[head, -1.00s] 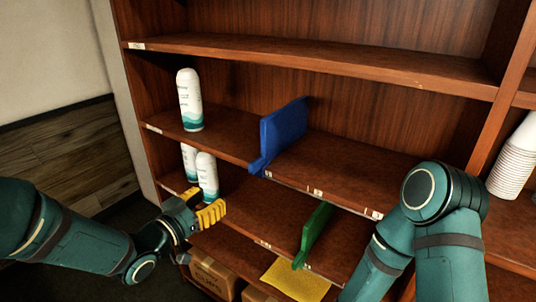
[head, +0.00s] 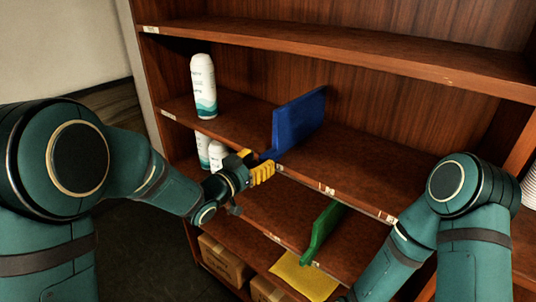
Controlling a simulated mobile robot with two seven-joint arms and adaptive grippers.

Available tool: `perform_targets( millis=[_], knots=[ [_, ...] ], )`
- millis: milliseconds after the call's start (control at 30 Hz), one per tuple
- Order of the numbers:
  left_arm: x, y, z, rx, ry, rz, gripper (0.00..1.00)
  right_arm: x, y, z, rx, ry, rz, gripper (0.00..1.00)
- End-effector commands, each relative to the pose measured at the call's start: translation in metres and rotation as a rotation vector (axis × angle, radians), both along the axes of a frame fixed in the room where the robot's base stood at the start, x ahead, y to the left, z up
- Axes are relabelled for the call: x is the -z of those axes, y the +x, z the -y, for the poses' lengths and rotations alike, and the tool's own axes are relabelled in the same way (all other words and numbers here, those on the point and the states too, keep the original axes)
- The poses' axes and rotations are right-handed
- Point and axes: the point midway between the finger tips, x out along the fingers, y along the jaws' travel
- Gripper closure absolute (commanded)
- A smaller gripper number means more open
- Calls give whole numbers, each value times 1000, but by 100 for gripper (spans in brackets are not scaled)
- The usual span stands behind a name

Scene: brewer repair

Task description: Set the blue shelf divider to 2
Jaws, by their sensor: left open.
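The blue shelf divider (head: 298,124) stands upright on the middle shelf (head: 372,172), running from the front edge toward the back. Small white labels (head: 327,189) sit along that shelf's front edge to the right of the divider; their numbers are too small to read. My left gripper (head: 262,171), with yellow fingers, is open at the front edge of the shelf, just below and left of the divider's front end. It covers part of that front end, and I cannot tell whether it touches. My right gripper is out of view; only the right arm shows at the lower right.
A white and teal bottle (head: 203,86) stands left on the middle shelf. More bottles (head: 217,155) stand below, partly behind my left gripper. A green divider (head: 322,231) is on the lower shelf. A yellow cloth (head: 303,277) and cardboard boxes (head: 224,261) lie lower.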

Motion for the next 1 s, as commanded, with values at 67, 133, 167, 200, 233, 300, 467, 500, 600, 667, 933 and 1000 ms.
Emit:
perform_targets(
  millis=[67, 133, 167, 200, 233, 300, 467, 500, 600, 667, 933, 1000],
  knots=[
    [0, 10, 10, 3, 3, 1, 52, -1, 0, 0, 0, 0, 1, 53],
    [0, 18, 15, 1, 1, 0, 52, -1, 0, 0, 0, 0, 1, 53],
    [0, 20, 17, 1, 2, -1, 52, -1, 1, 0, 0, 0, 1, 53],
    [0, 23, 19, 1, 1, 0, 52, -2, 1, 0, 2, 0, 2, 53],
    [0, 25, 21, 2, 1, 0, 52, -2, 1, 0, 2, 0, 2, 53],
    [0, 28, 23, 2, 1, 0, 52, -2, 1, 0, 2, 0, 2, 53],
    [0, 31, 25, 1, 0, 0, 52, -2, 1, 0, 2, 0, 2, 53],
    [0, 31, 25, 1, -1, -1, 52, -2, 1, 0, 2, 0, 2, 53],
    [0, 31, 25, 1, -1, -1, 52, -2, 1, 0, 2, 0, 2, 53],
    [0, 31, 25, 1, -1, -1, 49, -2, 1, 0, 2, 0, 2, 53],
    [0, 31, 25, 0, 1, -1, 100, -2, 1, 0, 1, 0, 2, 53],
    [1, 31, 25, 1, 1, -1, 100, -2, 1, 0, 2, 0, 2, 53]
  ],
)
